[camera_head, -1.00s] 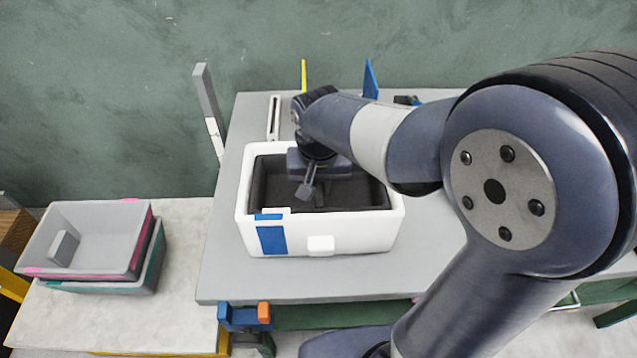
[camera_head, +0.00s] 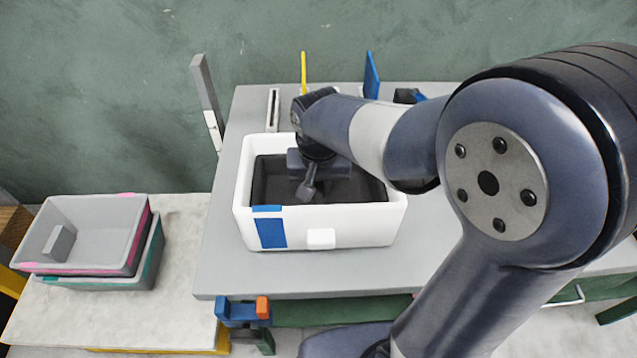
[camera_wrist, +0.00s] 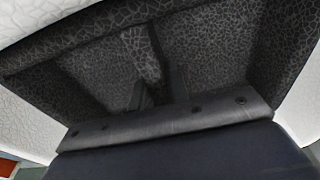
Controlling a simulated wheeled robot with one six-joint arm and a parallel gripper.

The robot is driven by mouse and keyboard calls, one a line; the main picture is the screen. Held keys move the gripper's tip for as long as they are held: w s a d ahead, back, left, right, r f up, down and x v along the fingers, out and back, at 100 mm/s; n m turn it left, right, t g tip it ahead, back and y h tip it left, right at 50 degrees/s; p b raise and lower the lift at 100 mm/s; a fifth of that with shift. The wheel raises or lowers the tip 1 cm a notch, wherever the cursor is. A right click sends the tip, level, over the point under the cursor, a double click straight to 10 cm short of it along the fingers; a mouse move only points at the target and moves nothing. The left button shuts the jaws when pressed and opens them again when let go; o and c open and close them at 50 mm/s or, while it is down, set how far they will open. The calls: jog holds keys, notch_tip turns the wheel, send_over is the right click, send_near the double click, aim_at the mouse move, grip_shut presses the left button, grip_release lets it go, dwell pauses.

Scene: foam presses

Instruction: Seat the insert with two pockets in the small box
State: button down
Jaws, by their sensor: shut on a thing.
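The small box (camera_head: 365,225) is white with a blue label on its front and stands open on the grey table. The insert (camera_head: 355,192) is dark foam and sits inside the box walls, below the rim. In the wrist view the insert (camera_wrist: 215,60) shows a textured surface with a divider between two pockets. My gripper (camera_head: 308,190) reaches down into the box and is shut on the insert, at the divider as far as I can see. White box walls show around the insert in the wrist view. The insert's underside and the box floor are hidden.
Grey trays (camera_head: 95,232) with pink and green trim are stacked on a pale side bench at left. A grey post (camera_head: 205,92) stands at the table's left edge. A blue and orange fixture (camera_head: 243,311) is at the front edge. Table surface beside the box is clear.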

aim_at(319, 187)
jog(key=shift+f+b, duration=0.45)
jog(key=shift+f, duration=0.25)
jog(key=c, duration=1.3)
grip_release()
jog(key=shift+r, duration=0.1)
jog(key=r, duration=0.3)
jog(key=s+r+p, duration=0.1)
jog(key=r, duration=0.6)
jog(key=shift+s+r, duration=0.3)
jog(key=shift+f, duration=0.1)
